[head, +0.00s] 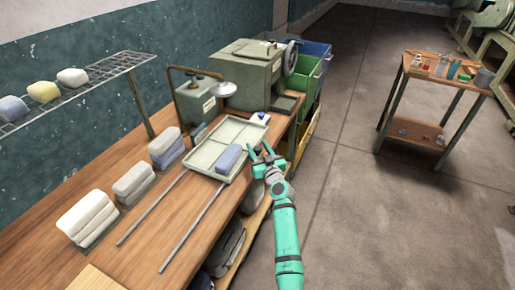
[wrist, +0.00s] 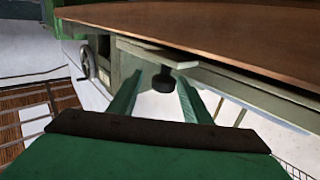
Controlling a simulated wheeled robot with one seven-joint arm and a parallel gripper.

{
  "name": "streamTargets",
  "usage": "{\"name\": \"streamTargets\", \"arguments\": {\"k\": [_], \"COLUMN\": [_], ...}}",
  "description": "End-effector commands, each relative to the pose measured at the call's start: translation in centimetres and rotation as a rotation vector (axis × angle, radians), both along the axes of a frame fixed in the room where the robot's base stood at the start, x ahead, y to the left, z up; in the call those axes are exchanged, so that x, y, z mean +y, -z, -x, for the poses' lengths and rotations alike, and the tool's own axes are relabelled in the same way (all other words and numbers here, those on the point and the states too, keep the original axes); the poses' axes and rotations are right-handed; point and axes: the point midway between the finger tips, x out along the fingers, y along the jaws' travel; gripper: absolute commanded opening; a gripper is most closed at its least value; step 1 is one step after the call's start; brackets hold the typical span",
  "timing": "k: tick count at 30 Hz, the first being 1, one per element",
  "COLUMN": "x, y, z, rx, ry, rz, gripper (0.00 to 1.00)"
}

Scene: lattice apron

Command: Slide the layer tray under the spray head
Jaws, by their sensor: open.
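The layer tray (head: 234,130) is a shallow pale green tray on the wooden bench, at the far end of two metal rails (head: 196,223). A blue-grey folded block (head: 228,157) lies in its near right part. The spray head (head: 222,89) is a silver disc on a bent pipe, above and behind the tray's far left side. My gripper (head: 261,151) is open beside the tray's right edge. In the wrist view a dark knob (wrist: 164,82) below a pale green edge shows between my open fingers (wrist: 158,88); I cannot tell whether they touch it.
Folded stacks (head: 93,217) stand along the bench's left side, below a wire shelf (head: 75,90) with soft bundles. A green machine (head: 248,73) with a handwheel stands behind the tray. Bins (head: 308,88) line the bench's far right. A small tool table (head: 440,68) stands across open floor.

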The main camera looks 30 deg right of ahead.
Motion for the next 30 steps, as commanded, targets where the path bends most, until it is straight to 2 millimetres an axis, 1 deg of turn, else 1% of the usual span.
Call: {"name": "streamTargets", "arguments": {"k": [5, 8, 15, 18, 21, 25, 30], "x": [0.2, 0.4, 1.0, 1.1, 1.3, 1.3, 1.4], "y": [0.1, 0.1, 0.1, 0.1, 0.1, 0.0, 0.0], "z": [1.2, 2.7, 6.9, 8.5, 9.6, 10.4, 10.6], "rx": [-0.001, 0.0, 0.0, 0.0, 0.0, 0.0, 0.0], "ry": [-0.001, -0.001, 0.0, 0.001, 0.0, 0.0, 0.0], "rz": [-0.002, -0.001, -0.002, -0.002, -0.001, 0.0, 0.0], "gripper": [0.44, 0.44, 0.44, 0.44, 0.44, 0.44, 0.44]}}
